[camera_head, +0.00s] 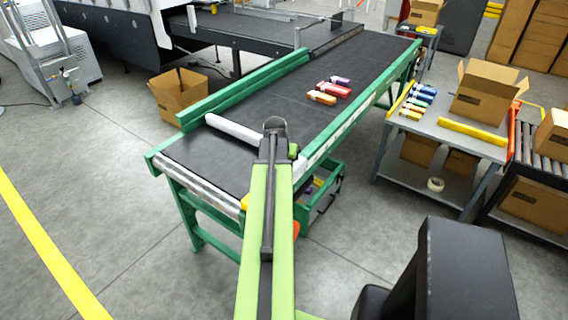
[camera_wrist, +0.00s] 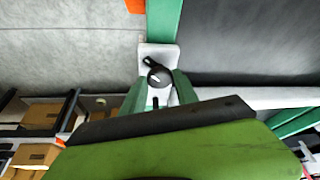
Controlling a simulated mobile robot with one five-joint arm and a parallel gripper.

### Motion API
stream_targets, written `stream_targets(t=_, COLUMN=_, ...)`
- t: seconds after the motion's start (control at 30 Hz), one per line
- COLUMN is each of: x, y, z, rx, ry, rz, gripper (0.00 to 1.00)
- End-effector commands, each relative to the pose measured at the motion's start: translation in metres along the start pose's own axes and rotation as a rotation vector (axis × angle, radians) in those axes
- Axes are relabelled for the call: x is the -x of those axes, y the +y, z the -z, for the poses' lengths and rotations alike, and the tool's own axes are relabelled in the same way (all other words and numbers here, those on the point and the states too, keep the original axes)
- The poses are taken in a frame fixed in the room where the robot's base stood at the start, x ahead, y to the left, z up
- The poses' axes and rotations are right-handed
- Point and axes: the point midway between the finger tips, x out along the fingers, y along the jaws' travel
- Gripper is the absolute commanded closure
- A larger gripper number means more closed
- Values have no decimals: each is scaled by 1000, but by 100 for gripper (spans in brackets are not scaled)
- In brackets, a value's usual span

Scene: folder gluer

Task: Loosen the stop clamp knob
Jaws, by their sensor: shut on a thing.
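The stop clamp knob (camera_wrist: 159,77) is black with a white mark on its face and a short lever pointing up and left. It sits on a pale clamp block (camera_wrist: 165,52) at the green side rail of the conveyor. In the wrist view my gripper (camera_wrist: 160,92) has one green finger on each side of the knob and is shut on it. In the head view my arm covers the knob and most of the gripper. A white stop bar (camera_head: 234,131) lies across the belt, left of my arm's end.
The conveyor belt (camera_head: 255,107) has green rails and carries several small coloured cartons (camera_head: 331,90). A grey side table (camera_head: 438,128) with more cartons and an open box (camera_head: 482,93) stands at right. Another open box (camera_head: 178,94) is on the floor at left.

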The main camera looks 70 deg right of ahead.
Motion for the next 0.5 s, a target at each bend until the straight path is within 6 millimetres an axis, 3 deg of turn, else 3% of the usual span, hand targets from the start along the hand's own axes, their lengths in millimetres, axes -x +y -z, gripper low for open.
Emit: stream_targets(t=0.5, x=0, y=4, z=0, rx=191, ry=-2, rz=75, gripper=100)
